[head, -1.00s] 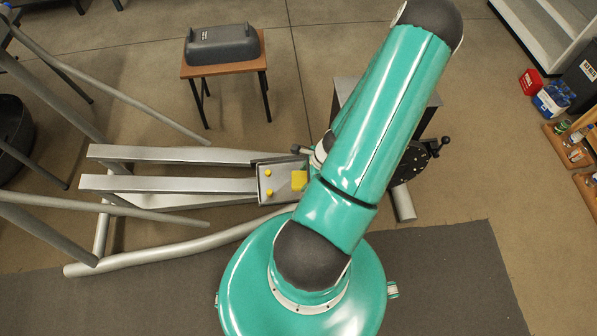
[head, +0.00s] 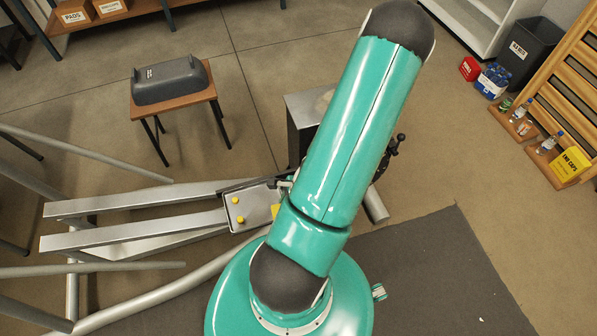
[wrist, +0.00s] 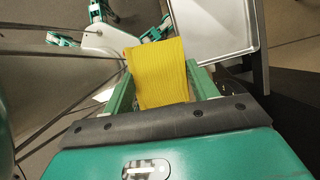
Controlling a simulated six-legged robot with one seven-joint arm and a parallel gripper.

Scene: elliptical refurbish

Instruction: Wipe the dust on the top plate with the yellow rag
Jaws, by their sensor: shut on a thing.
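My gripper (wrist: 158,85) is shut on the yellow rag (wrist: 160,68), which stands up between its green fingers in the wrist view. In the head view my arm hides the gripper. A yellow patch (head: 276,211) shows beside my arm at the right end of a metal tray; I cannot tell whether it is the held rag. A grey metal housing (head: 298,122) stands behind my arm, with a brownish, dusty-looking patch (head: 325,97) on its flat top, partly hidden. A rimmed metal surface (wrist: 215,32) lies beyond the rag in the wrist view, apart from it.
The metal tray (head: 237,203) holds two yellow knobs and sits on the elliptical's silver rails (head: 140,203). A small table (head: 190,104) with a grey cover (head: 172,80) stands behind left. A bin (head: 527,50), bottles and a yellow box (head: 570,165) are at right.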

